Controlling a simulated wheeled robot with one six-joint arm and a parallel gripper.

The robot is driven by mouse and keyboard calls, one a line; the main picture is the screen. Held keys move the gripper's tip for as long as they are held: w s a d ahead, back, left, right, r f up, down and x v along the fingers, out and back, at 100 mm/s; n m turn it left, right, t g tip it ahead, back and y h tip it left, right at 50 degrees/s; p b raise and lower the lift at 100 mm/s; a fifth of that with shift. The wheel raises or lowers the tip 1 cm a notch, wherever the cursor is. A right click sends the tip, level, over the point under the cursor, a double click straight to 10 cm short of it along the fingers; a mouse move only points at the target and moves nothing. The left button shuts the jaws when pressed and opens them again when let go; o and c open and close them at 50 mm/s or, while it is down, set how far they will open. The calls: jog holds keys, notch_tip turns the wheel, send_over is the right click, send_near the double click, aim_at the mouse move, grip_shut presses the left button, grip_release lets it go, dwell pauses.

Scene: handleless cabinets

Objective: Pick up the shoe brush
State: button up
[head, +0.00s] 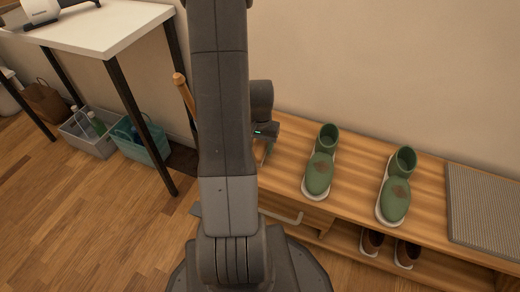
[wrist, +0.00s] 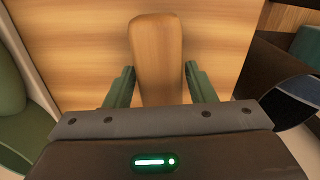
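The wooden shoe brush (wrist: 158,60) shows in the wrist view as a pale brown, rounded block on the striped wood of the bench top. My gripper (wrist: 160,76) is open, with one green-grey finger on each side of the brush. A small gap seems to show between the fingers and the brush near the gripper body. Any bristles are hidden. In the head view my gripper (head: 264,150) is low over the left end of the bench, partly behind my arm. The brush cannot be made out there.
The wooden bench (head: 345,160) carries two green shoes (head: 319,172) (head: 396,196) and a grey ribbed mat (head: 485,210). Dark shoes (head: 405,253) stand below. A white table (head: 95,30) with black legs is at left, near a grey bin (head: 88,135) and teal bin (head: 145,145).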

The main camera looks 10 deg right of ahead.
aim_at(260, 145)
jog(key=c, duration=0.7)
jog(key=shift+o, duration=0.2)
jog(key=shift+r, duration=0.1)
notch_tip(260, 145, up, 10)
jog(key=p, duration=0.4)
